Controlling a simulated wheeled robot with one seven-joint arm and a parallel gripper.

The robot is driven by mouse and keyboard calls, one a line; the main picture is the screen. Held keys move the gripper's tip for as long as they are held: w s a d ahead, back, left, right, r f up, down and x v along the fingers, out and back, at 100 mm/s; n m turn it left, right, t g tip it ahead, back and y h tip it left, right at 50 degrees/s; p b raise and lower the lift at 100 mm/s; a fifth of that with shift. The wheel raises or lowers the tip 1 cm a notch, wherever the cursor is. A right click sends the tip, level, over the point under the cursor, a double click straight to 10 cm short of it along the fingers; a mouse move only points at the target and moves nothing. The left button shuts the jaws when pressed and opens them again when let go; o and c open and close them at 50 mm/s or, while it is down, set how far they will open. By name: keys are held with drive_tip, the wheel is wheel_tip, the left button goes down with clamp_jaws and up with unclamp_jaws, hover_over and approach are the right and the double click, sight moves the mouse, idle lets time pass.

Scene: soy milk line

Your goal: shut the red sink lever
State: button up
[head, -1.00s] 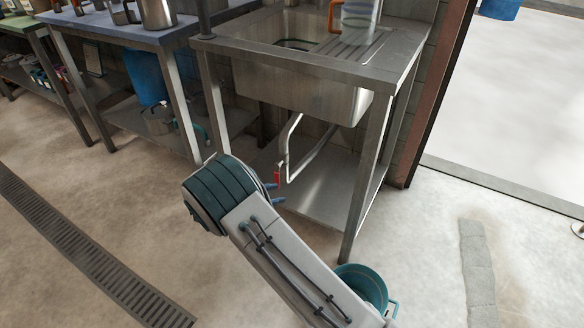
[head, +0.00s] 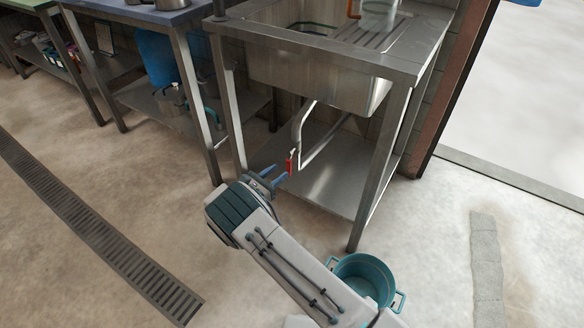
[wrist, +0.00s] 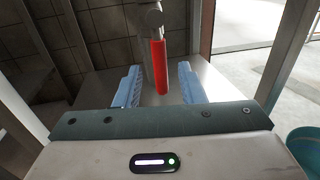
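The red sink lever (head: 290,162) hangs on the metal drain pipe (head: 301,128) under the steel sink (head: 318,75). In the wrist view the lever (wrist: 160,68) points down from a grey pipe fitting (wrist: 152,18). My gripper (head: 280,178) is beneath the sink's front edge, close to the lever. In the wrist view its two blue fingers (wrist: 159,88) are spread apart, one on each side of the lever's lower end. No contact with the lever shows. Nothing is held.
A teal bucket (head: 362,282) stands on the floor right of my arm. The sink stand's front legs (head: 378,165) and lower shelf (head: 330,185) frame the space around the lever. A blue-topped table (head: 135,14) stands to the left. The floor at left is open.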

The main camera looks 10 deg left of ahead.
sight(288, 167)
drive_tip(key=b+x, duration=0.1)
drive_tip(key=x, duration=0.5)
clamp_jaws()
drive_tip(key=shift+d+f, duration=0.15)
drive_tip(key=shift+d, duration=0.1)
